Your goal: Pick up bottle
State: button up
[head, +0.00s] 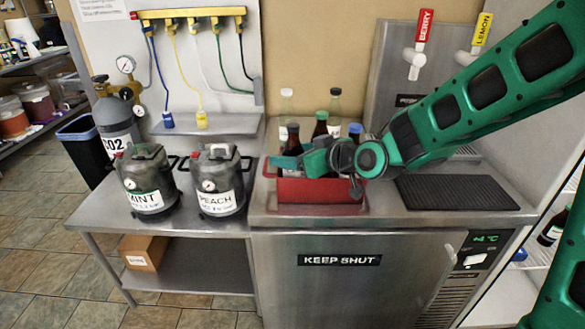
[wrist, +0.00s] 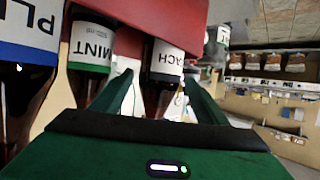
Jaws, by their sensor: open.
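A red carrier (head: 322,196) on the steel counter holds several bottles. They include a black-capped bottle (head: 293,132), a green-capped one (head: 320,122) and a blue-capped one (head: 355,130). In the wrist view I see an amber bottle with a label ending in "ACH" (wrist: 167,61), a bottle labelled MINT (wrist: 92,45) and a blue-banded bottle whose label starts "PL" (wrist: 28,38). My gripper (head: 287,162) is at the carrier, among the bottles. In the wrist view its open fingers (wrist: 157,95) stand on either side of the "ACH" bottle. Contact cannot be told.
MINT (head: 148,185) and PEACH (head: 218,182) kegs stand at left. A black drip mat (head: 457,192) lies at right. Taps (head: 415,62) hang above the counter.

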jog(key=x, duration=0.5)
jog(key=shift+w+d, duration=0.1)
jog(key=shift+d, duration=0.1)
jog(key=shift+r, duration=0.1)
jog(key=c, duration=1.6)
